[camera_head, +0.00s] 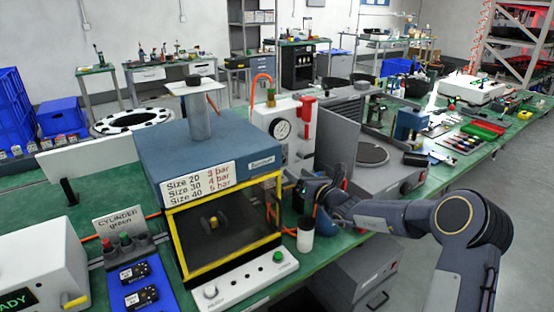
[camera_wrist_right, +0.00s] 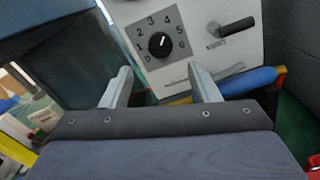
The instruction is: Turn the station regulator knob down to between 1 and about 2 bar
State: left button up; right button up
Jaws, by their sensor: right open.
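The regulator knob (camera_wrist_right: 159,44) is a round black knob on a grey dial plate marked 0 to 6, on a white panel. Its white pointer tilts up and right, roughly toward the 4. In the head view, the white station panel (camera_head: 304,111) carries a round pressure gauge (camera_head: 280,129); its needle is too small to read. My right gripper (camera_wrist_right: 160,74) is open and empty, its two fingers pointing at the panel just below the knob and apart from it. In the head view, my right gripper (camera_head: 308,186) is in front of the panel's lower part. My left gripper is not in view.
A black-handled lever (camera_wrist_right: 236,28) sits right of the knob. A blue-handled object (camera_wrist_right: 250,80) lies close behind the right finger. The yellow-framed test box (camera_head: 222,222) stands left of my gripper, and a white-capped bottle (camera_head: 305,235) stands below it. A grey panel (camera_head: 336,148) rises on the right.

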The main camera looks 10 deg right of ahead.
jog(key=p+x, duration=0.2)
jog(key=x, duration=0.6)
jog(key=shift+c, duration=0.3)
jog(key=c, duration=0.9)
jog(key=n+b, duration=1.9)
jog(key=b, duration=0.3)
jog(key=shift+w+f, duration=0.1)
jog(key=shift+n, duration=0.3)
